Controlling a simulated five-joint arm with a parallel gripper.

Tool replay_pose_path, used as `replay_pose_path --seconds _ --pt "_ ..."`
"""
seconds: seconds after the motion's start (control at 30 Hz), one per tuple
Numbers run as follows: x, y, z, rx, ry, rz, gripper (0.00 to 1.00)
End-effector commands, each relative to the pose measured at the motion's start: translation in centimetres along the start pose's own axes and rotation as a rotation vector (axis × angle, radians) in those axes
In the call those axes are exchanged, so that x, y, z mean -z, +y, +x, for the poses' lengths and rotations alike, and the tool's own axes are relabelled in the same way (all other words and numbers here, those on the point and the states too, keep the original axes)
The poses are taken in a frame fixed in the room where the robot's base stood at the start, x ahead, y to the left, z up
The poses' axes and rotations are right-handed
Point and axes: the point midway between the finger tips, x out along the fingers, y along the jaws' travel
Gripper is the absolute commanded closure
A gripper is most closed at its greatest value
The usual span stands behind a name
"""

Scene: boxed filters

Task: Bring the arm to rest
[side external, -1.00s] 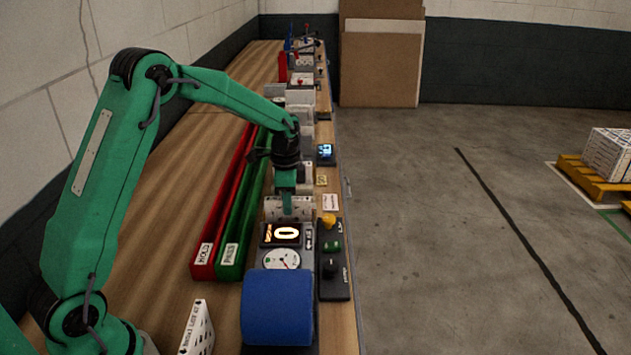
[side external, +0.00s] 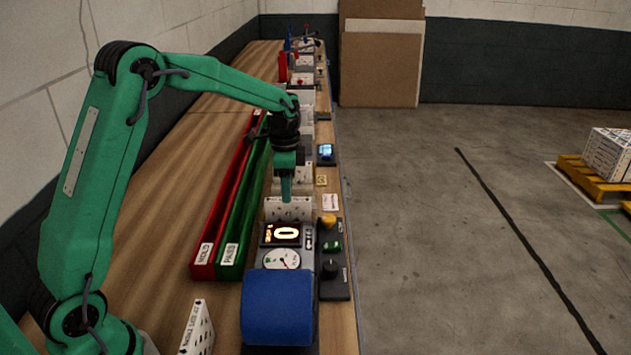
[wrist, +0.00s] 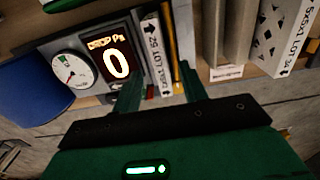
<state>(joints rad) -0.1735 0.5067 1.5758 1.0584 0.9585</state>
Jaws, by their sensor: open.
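My gripper (side external: 286,190) points down over the workbench, just above a white boxed filter (side external: 288,209) that stands behind the lit display. In the wrist view my gripper (wrist: 158,82) is open, with one green finger to each side of the white boxed filter (wrist: 158,58). Its narrow labelled face shows between the fingers. I cannot tell how much height separates the fingertips from the box. My upper arm leans up at the left and the forearm reaches out over the bench.
The display (side external: 281,234) reads 0 above a round dial (side external: 282,259). A blue cylinder (side external: 277,307) is nearer. Red HOLD (side external: 207,246) and green PASS (side external: 234,245) troughs lie left. A black control panel (side external: 333,275) is right. More boxes (wrist: 270,38) stand beyond.

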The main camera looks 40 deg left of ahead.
Motion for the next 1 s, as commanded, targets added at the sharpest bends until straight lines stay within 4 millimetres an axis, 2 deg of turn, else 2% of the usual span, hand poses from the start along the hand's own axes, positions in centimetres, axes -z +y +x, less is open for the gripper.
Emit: replay_pose_path --seconds 0.2,0.67,0.87,1.0 --pt "0.0 0.0 -2.4 0.001 0.001 0.0 0.57" --pt "-0.1 0.4 -3.8 0.008 0.006 -0.012 0.57" --pt "-0.6 2.2 -5.8 0.036 0.028 -0.065 0.57" --pt "-1.3 4.2 -7.8 0.064 0.055 -0.126 0.57"
